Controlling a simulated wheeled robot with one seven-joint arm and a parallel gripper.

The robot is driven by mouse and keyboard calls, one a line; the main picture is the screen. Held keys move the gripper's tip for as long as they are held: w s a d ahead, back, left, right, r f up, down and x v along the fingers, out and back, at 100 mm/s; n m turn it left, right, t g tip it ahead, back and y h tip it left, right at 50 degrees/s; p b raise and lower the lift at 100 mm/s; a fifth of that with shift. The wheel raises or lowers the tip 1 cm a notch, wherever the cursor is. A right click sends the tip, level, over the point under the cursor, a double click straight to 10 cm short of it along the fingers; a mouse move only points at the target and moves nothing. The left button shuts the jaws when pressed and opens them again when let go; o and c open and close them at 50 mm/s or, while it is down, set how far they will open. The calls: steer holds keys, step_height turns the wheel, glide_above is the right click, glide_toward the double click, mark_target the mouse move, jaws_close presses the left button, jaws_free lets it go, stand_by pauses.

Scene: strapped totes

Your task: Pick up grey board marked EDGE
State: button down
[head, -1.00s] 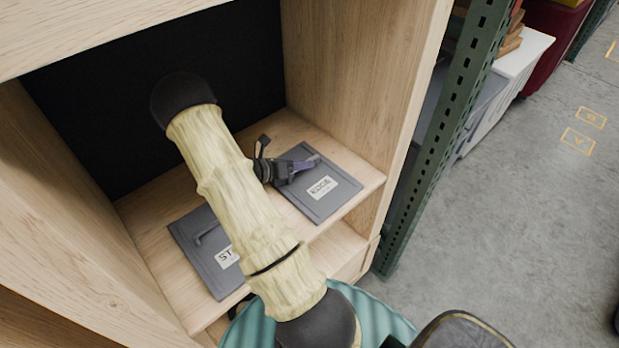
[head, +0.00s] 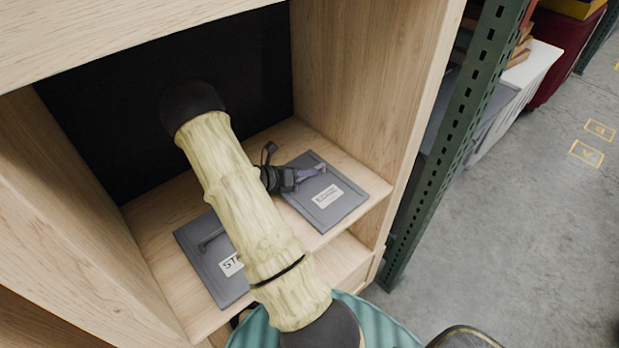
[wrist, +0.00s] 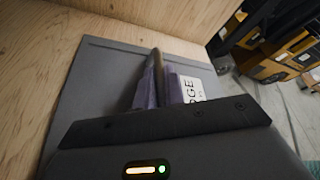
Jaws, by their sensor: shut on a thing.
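The grey board marked EDGE (head: 338,211) lies at the right side of the wooden shelf, its white label facing up. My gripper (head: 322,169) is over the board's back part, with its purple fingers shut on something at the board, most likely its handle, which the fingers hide. In the wrist view the fingers (wrist: 158,85) are close together over the grey board (wrist: 100,75), and part of the label shows beside them. I cannot tell whether the board is clear of the shelf.
A second grey board marked ST (head: 212,262), with a handle, lies to the left on the same shelf (head: 160,215). Wooden side walls (head: 355,90) enclose the space. A green metal upright (head: 440,160) stands outside at right, beside open floor.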

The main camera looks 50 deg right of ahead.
step_height(320, 180, up, 10)
steer(key=shift+f+b, duration=0.1)
steer(key=shift+b, duration=0.35)
steer(key=shift+s, duration=0.15)
stand_by(0.4)
